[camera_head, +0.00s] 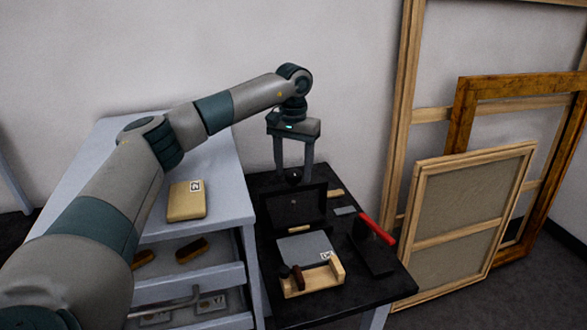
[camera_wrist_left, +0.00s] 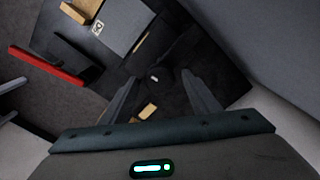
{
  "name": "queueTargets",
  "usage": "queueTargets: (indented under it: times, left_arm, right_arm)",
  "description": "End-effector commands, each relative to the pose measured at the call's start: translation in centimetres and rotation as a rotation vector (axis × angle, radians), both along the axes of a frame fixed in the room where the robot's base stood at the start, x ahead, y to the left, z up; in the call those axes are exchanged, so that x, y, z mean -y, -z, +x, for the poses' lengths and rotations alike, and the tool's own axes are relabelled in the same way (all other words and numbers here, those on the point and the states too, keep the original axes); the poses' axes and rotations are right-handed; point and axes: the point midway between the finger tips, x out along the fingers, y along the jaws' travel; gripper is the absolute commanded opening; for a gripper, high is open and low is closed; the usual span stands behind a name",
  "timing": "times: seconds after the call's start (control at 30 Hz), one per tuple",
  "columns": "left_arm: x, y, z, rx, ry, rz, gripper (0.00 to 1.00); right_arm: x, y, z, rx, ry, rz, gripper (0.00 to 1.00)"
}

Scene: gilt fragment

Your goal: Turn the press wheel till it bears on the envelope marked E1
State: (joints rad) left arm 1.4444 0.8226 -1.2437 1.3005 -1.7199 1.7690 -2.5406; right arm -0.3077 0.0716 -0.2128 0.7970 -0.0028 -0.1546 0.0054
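My left gripper (camera_head: 293,178) points down at the back of the black table, fingers spread apart. A small dark round knob shows between its fingertips in the head view; whether they touch it is unclear. In the left wrist view the open fingers (camera_wrist_left: 160,98) flank a dark part with a small pale spot. I cannot clearly make out a press wheel. An upright black panel (camera_head: 294,207) stands just in front of the gripper. A flat grey piece (camera_head: 305,247) with a white label, too small to read, lies before it. My right gripper is out of view.
A wooden holder (camera_head: 325,279) with a dark red-brown handle sits at the table's front. A red-handled tool (camera_head: 377,229) stands at right. A tan labelled packet (camera_head: 186,202) lies on the grey cabinet (camera_head: 226,187), above open drawers. Wooden frames (camera_head: 463,222) lean at right.

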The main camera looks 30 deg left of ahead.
Motion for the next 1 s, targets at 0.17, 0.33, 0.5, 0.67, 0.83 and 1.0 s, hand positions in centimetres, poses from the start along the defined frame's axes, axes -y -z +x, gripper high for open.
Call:
queueTargets:
  times: [0.17, 0.33, 0.5, 0.67, 0.83, 1.0]
  left_arm:
    - [0.0, 0.1, 0.0, -0.002, 0.0, 0.001, 0.56]
    - [0.0, -0.3, 0.0, -0.002, 0.0, 0.0, 0.56]
    - [0.1, -1.7, 0.0, -0.001, 0.0, -0.001, 0.56]
    - [0.1, -4.2, 0.1, 0.002, 0.001, -0.001, 0.56]
    - [0.1, -7.6, 0.0, 0.002, 0.001, -0.001, 0.56]
    - [0.1, -11.1, 0.0, 0.002, -0.001, -0.001, 0.56]
  right_arm:
    - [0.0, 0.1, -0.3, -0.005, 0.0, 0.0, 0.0]
    - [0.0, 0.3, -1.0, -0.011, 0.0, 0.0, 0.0]
    - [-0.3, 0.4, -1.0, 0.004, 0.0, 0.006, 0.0]
    - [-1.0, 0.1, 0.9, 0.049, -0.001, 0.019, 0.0]
    - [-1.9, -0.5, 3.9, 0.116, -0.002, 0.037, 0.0]
    - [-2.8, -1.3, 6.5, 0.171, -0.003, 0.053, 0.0]
